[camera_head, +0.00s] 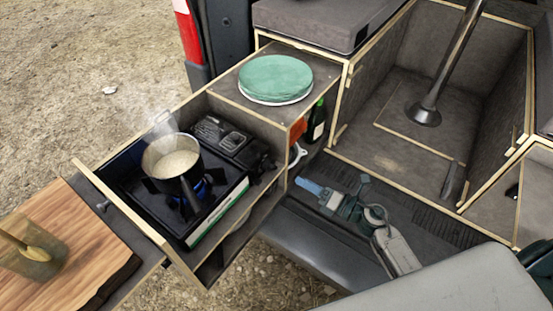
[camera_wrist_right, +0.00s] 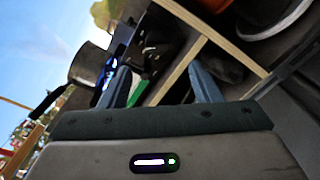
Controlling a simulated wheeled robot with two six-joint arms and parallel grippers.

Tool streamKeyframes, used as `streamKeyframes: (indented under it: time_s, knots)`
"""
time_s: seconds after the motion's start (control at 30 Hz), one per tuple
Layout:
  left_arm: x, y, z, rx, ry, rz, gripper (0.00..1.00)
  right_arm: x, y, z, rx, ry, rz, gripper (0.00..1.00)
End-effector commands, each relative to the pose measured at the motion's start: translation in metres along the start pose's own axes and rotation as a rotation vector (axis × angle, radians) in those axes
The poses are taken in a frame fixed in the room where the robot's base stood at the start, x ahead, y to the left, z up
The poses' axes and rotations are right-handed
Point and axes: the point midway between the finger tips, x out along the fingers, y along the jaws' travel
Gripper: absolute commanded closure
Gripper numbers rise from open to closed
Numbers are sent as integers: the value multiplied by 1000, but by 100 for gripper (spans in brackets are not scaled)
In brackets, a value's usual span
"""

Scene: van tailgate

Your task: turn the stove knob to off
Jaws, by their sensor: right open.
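The camping stove (camera_head: 210,222) sits in the pulled-out drawer; it also shows in the wrist view, with a green-striped side (camera_wrist_right: 135,92). A steaming pot (camera_head: 172,162) stands on its burner, and a blue flame (camera_head: 203,188) burns under it. The pot (camera_wrist_right: 88,62) shows at the left of the wrist view. I cannot make out the stove knob in either view. My right gripper (camera_head: 316,192) is to the right of the drawer, apart from the stove. In the wrist view its fingers (camera_wrist_right: 162,82) are spread with nothing held. My left gripper is not in view.
A green plate stack (camera_head: 276,78) lies on the cabinet top. A dark bottle (camera_head: 317,122) stands below it.

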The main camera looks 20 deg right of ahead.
Motion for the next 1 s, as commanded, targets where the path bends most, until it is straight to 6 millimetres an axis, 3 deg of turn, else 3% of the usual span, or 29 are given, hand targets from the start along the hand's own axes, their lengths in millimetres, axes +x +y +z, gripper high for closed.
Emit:
streamKeyframes:
  time_s: [0.13, 0.27, 0.37, 0.63, 0.93, 1.0]
  knots:
    - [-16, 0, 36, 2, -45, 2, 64, 26, 5, 4, 6, -6, 4, 43]
    - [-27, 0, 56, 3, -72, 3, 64, 52, 6, 4, 7, -6, 5, 43]
    - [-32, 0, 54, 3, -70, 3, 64, 70, 4, 4, 6, -6, 2, 43]
    - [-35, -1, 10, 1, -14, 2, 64, 97, 2, 2, 6, -5, 2, 43]
    - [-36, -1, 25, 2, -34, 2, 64, 100, 2, 1, 5, -4, 1, 43]
    - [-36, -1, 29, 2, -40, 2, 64, 100, 2, 1, 5, -5, 1, 53]
